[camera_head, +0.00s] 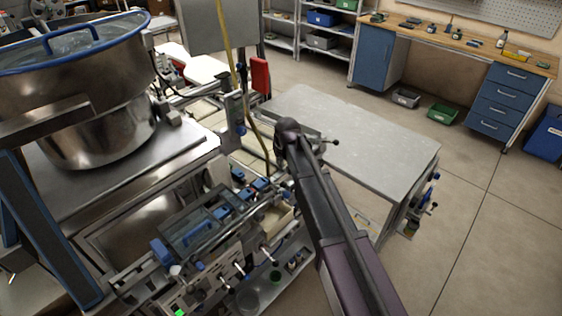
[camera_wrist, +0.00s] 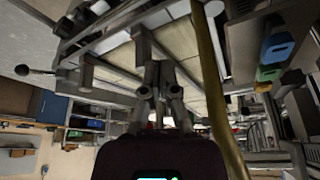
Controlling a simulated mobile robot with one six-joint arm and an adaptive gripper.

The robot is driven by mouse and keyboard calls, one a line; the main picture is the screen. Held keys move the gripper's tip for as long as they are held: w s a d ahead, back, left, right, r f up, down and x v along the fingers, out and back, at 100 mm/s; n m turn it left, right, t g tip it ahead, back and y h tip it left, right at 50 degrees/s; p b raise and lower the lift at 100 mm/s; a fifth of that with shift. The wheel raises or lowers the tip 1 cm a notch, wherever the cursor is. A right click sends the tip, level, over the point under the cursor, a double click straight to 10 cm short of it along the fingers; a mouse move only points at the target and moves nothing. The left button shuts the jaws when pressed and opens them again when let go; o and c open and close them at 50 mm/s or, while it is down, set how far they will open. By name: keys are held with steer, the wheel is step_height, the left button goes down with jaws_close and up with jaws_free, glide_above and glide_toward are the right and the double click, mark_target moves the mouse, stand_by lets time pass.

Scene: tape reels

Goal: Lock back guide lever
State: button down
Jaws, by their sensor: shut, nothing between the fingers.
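A lever with a dark ball knob (camera_head: 335,142) sticks out at the back left of the grey-topped table (camera_head: 375,125), just right of my arm's end. A dark ball knob on a thin rod (camera_wrist: 22,70) also shows at the left of the wrist view, apart from my fingers. I cannot tell for certain whether this is the back guide lever. My gripper (camera_wrist: 158,68) is shut and empty in front of a metal frame. In the head view my own arm hides the fingers. More dark-knobbed levers (camera_head: 432,207) sit at the table's right end.
A yellow-brown hose (camera_head: 252,115) hangs close left of my arm and passes right beside my gripper in the wrist view. A steel bowl machine (camera_head: 95,90) stands at left, with rails and blue parts below. Open floor (camera_head: 480,210) lies at right.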

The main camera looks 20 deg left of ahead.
steer(key=shift+b+x, duration=3.2)
steer(key=shift+x, duration=0.45)
steer(key=shift+s+d+f, duration=0.15)
steer(key=shift+s+d, duration=0.5)
steer(key=shift+s, duration=0.1)
steer(key=shift+s+d+f, duration=0.1)
steer(key=shift+s+d, duration=0.55)
steer(key=shift+s, duration=0.1)
steer(key=shift+d, duration=0.15)
steer(key=shift+m, duration=0.3)
